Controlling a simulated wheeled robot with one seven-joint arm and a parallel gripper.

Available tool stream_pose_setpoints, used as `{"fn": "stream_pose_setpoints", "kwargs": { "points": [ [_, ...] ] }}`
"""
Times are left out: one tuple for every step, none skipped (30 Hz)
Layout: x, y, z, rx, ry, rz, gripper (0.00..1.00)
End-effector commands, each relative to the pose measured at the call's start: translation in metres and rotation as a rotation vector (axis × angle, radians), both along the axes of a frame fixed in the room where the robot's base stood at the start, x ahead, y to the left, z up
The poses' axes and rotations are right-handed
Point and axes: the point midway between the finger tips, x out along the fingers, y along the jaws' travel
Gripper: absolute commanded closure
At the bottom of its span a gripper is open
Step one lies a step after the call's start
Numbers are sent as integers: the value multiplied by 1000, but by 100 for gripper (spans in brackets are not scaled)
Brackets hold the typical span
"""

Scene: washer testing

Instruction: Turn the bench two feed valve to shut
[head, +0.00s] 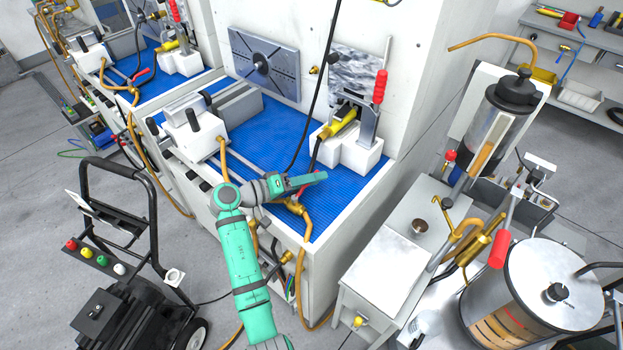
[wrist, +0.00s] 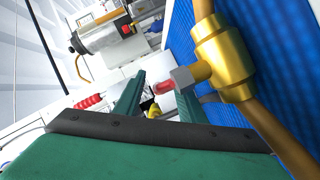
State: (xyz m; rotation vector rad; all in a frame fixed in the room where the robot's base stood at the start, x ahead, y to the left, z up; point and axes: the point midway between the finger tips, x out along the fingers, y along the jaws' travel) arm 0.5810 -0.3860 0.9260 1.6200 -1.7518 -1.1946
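A brass feed valve (head: 295,206) sits on a tan hose at the front edge of the nearer blue-matted bench. No bench number is readable. In the wrist view the brass valve body (wrist: 226,58) is large at upper right, with a grey stem and a short red handle (wrist: 162,88). My gripper (head: 312,180) is just above the valve in the head view. Its two green fingers (wrist: 158,102) are apart in the wrist view. The red handle shows in the gap between them, beyond the tips or between them; I cannot tell whether they touch it.
The nearer blue mat (head: 270,140) holds a white clamp block (head: 345,150) with an upright red-handled lever. A second bench with a similar valve (head: 133,90) is at upper left. A black cart (head: 115,240) stands at left, and a steel tank (head: 535,285) at right.

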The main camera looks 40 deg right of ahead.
Motion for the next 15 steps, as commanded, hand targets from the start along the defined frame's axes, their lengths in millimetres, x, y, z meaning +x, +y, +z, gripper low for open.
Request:
{"fn": "stream_pose_setpoints", "kwargs": {
  "points": [
    [1, 1, 0, 0, 0, 2, 64],
    [1, 1, 1, 0, 0, 2, 64],
    [1, 1, 1, -1, -1, 3, 64],
    [1, 1, 1, -1, -1, 3, 64],
    [1, 1, 1, -2, -2, 4, 64],
    [2, 3, 2, -2, -2, 4, 64],
    [2, 4, 2, -2, -2, 4, 64],
    [3, 6, 3, -1, -2, 5, 64],
    [4, 10, 3, -2, -2, 6, 64],
    [5, 14, 4, -2, -2, 7, 64],
    [6, 18, 5, -2, -2, 7, 64],
    [7, 25, 6, -2, -2, 7, 64],
    [8, 30, 8, -2, -2, 8, 64],
    [9, 36, 9, -2, -2, 7, 64],
    [11, 43, 10, -1, -1, 7, 64]
  ]
}}
